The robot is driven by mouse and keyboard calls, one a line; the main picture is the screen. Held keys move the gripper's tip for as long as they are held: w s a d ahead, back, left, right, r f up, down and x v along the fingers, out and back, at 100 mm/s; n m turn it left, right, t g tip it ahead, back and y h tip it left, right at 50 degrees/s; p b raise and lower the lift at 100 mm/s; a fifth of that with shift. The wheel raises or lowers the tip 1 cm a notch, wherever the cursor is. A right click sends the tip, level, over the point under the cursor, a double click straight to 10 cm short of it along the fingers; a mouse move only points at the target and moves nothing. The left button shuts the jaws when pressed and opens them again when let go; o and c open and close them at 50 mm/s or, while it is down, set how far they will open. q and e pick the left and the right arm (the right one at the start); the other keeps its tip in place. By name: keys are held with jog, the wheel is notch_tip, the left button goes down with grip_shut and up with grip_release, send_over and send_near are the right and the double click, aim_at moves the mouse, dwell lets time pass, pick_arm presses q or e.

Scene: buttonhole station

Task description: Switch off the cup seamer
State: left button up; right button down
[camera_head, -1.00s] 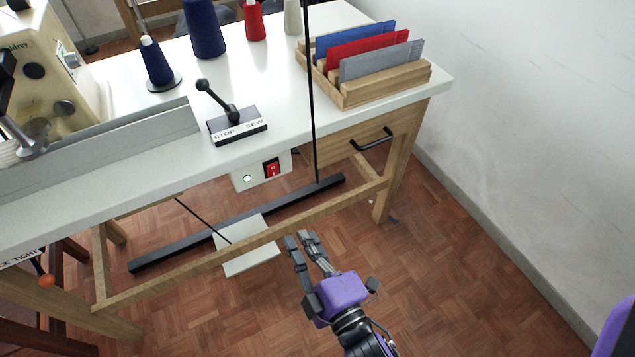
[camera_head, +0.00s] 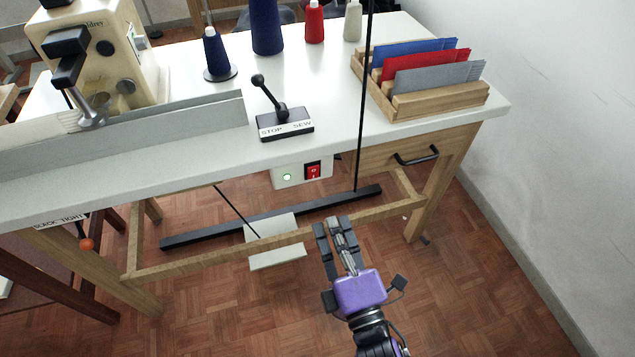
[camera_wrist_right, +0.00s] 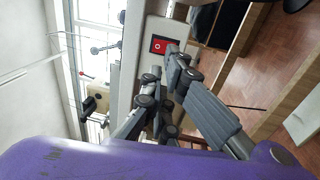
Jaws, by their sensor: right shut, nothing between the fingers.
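The cup seamer (camera_head: 105,50) is a cream machine at the back left of the white table. The red switch also shows in the right wrist view (camera_wrist_right: 159,45), just beyond the fingers. A lever (camera_head: 270,98) on a STOP / SEW plate (camera_head: 286,127) stands on the table above and leans toward the STOP side. My right gripper (camera_head: 333,224) is shut and empty, below and in front of the switch box, apart from it. My left gripper is out of view.
A wooden drawer with a black handle (camera_head: 416,157) is right of the switch box. A thin black vertical rod (camera_head: 363,100) passes close to the box's right side. A pale pedal (camera_head: 277,257) and wooden crossbar lie below. A wooden rack (camera_head: 440,101) holds coloured cards. Open floor lies in front.

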aim_at(313, 172)
jog(key=b+x, duration=0.1)
jog(key=x, duration=1)
